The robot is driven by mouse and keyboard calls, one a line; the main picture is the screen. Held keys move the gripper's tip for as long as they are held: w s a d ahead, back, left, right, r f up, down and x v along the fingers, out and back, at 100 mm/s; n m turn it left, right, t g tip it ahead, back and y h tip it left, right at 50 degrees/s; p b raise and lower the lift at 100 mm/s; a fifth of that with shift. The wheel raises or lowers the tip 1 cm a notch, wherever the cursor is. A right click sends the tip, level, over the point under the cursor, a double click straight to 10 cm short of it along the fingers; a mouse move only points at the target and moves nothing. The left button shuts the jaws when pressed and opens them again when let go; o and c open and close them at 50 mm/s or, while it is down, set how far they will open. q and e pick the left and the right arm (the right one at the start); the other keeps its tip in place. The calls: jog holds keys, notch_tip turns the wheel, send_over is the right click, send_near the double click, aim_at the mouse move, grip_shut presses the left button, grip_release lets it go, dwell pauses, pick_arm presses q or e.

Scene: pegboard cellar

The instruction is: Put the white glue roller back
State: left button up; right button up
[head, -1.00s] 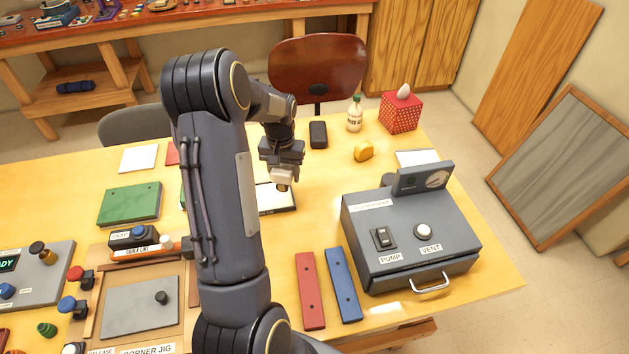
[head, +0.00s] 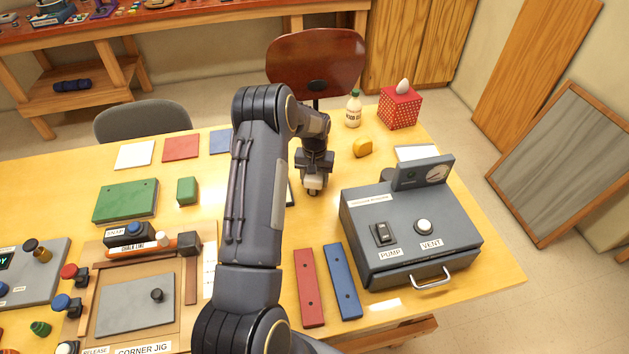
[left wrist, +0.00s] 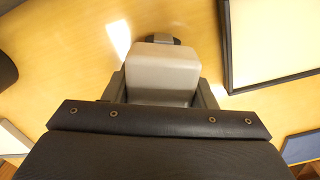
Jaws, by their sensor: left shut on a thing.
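My left gripper (head: 313,187) is shut on the white glue roller (left wrist: 162,68), a pale rounded block gripped between the two fingers in the left wrist view. A dark part shows at its far end. In the head view only a small pale piece of the roller (head: 312,182) shows below the gripper. It is held over the table, left of the grey vacuum box; its exact height is hard to tell. My right gripper is not in view.
A dark-framed pale panel (left wrist: 272,38) lies beside the gripper, mostly hidden by my arm in the head view. The grey pump box (head: 410,235) stands to the right. A yellow tape measure (head: 362,147), a glue bottle (head: 353,110) and a red tissue box (head: 400,107) are behind.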

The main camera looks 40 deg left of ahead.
pick_arm(q)
jog(key=shift+f, duration=0.15)
jog(key=o, duration=0.9)
